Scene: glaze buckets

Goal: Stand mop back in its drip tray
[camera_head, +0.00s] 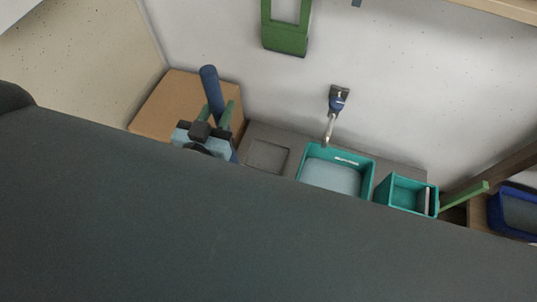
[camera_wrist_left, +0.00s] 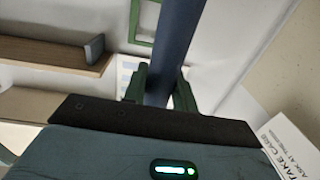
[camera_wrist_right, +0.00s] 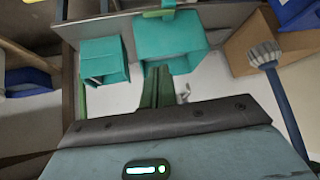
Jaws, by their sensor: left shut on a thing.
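The mop's dark blue handle (camera_head: 210,88) stands tilted in the head view. My left gripper (camera_head: 217,116) is shut around it; the left wrist view shows the handle (camera_wrist_left: 176,45) between its fingers (camera_wrist_left: 160,88). The pale mop head (camera_wrist_right: 264,55) shows in the right wrist view in front of a cardboard box; in the head view it is hidden. A shallow grey square tray (camera_head: 267,156), apparently the drip tray, lies on the grey surface right of my left gripper, and looks empty. My right gripper (camera_wrist_right: 157,85) is shut and empty in its wrist view, hidden in the head view.
A cardboard box (camera_head: 165,103) stands left behind the handle. A teal basin (camera_head: 338,176) sits right of the tray under a wall tap (camera_head: 338,98), then a teal bucket (camera_head: 408,192) and a blue bin (camera_head: 515,210). My dark body covers the foreground.

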